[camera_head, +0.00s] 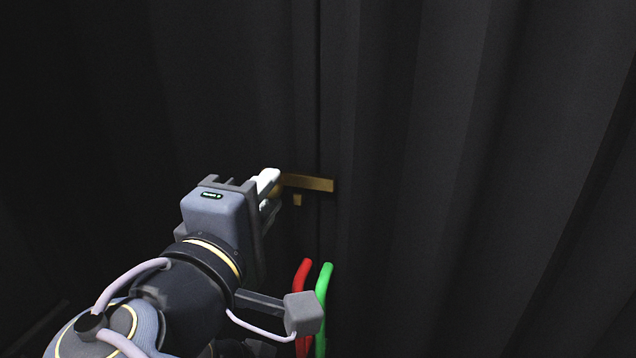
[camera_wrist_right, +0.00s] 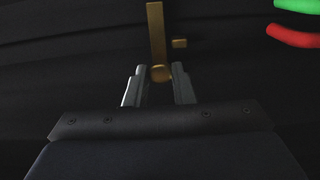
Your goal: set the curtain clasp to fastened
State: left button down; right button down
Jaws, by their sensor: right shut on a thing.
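The curtain clasp is a flat brass bar (camera_head: 312,183) on the dark curtain, lying nearly level across the vertical seam in the head view. The bar also shows in the right wrist view (camera_wrist_right: 156,35), with a round brass knob (camera_wrist_right: 161,74) at its near end. A small brass block (camera_head: 297,200) sits just below the bar, apart from it. My right gripper (camera_head: 271,182) reaches the bar's left end. In the right wrist view its fingers (camera_wrist_right: 159,72) are shut on the knob, one on each side. The fingers partly hide that end in the head view. My left gripper is not in view.
Dark pleated curtain (camera_head: 440,150) fills the background on both sides of the seam. A red curved bar (camera_head: 302,275) and a green curved bar (camera_head: 323,285) stand side by side below the clasp, close to my right arm. The space right of the clasp is clear.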

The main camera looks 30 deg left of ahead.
dwell(0.4)
jog(key=c, duration=1.2)
grip_release()
jog(key=shift+c, duration=0.2)
